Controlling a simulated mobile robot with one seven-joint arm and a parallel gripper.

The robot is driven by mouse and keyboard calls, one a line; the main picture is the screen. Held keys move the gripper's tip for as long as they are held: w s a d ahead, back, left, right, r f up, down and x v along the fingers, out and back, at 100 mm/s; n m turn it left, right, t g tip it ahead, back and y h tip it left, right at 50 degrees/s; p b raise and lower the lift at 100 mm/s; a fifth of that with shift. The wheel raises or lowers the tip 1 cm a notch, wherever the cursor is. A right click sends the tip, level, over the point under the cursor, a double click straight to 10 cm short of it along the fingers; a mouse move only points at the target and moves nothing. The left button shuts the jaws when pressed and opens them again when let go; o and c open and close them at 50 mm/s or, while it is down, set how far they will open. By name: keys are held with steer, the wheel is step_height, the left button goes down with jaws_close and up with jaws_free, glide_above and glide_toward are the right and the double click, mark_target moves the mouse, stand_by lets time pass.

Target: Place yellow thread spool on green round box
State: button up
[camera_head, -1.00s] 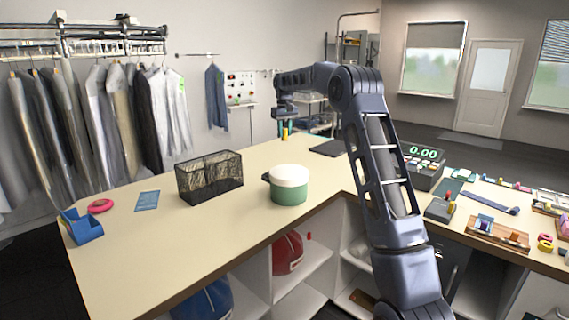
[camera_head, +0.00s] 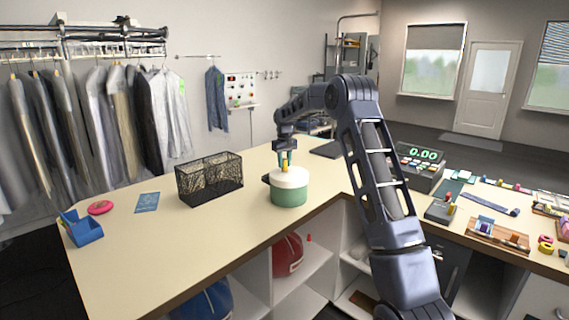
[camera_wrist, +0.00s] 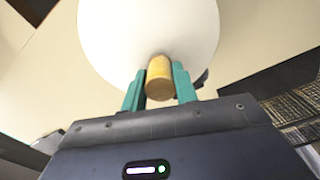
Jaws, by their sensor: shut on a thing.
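The yellow thread spool (camera_wrist: 159,78) is between the teal fingers of my gripper (camera_wrist: 160,88), which is shut on it. In the head view the spool (camera_head: 285,166) is upright at the fingertips of my gripper (camera_head: 285,158), over the white lid of the green round box (camera_head: 289,192). The white lid (camera_wrist: 110,35) fills the upper middle of the wrist view, with the spool in front of its near part. I cannot tell whether the spool touches the lid.
A black mesh basket (camera_head: 210,180) stands left of the box on the counter (camera_head: 190,228). A dark object (camera_head: 266,179) lies beside the box. A blue holder (camera_head: 82,229), a pink disc (camera_head: 100,207) and a blue card (camera_head: 147,202) lie at the left.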

mark_target(285, 159)
steer(key=shift+f, duration=0.25)
steer(key=o, duration=1)
steer(key=shift+c, duration=0.2)
step_height(285, 159, up, 12)
steer(key=shift+r, duration=0.25)
steer(key=s+d+r+m+t, duration=0.1)
steer(key=s+d+r, duration=0.35)
steer(key=s, duration=0.45)
steer(key=s+d+r+m, duration=0.1)
steer(key=s+d+r, duration=0.2)
steer(key=s+d, duration=0.45)
steer(key=s+d+r+t, duration=0.1)
steer(key=s+d+r, duration=0.25)
steer(key=s, duration=0.65)
steer(key=s+d+f+m+t, duration=0.1)
steer(key=s+d+f, duration=0.1)
steer(key=s, duration=0.8)
steer(key=s+d+f+m, duration=0.1)
steer(key=s+d+f, duration=0.2)
steer(key=s, duration=0.6)
steer(key=s+d+f+m+t, duration=0.1)
steer(key=s+d+f, duration=0.2)
steer(key=s+f, duration=0.3)
steer(key=s, duration=0.4)
steer(key=shift+s+f+t, duration=0.2)
steer(key=shift+s+t, duration=0.1)
steer(key=shift+d, duration=0.1)
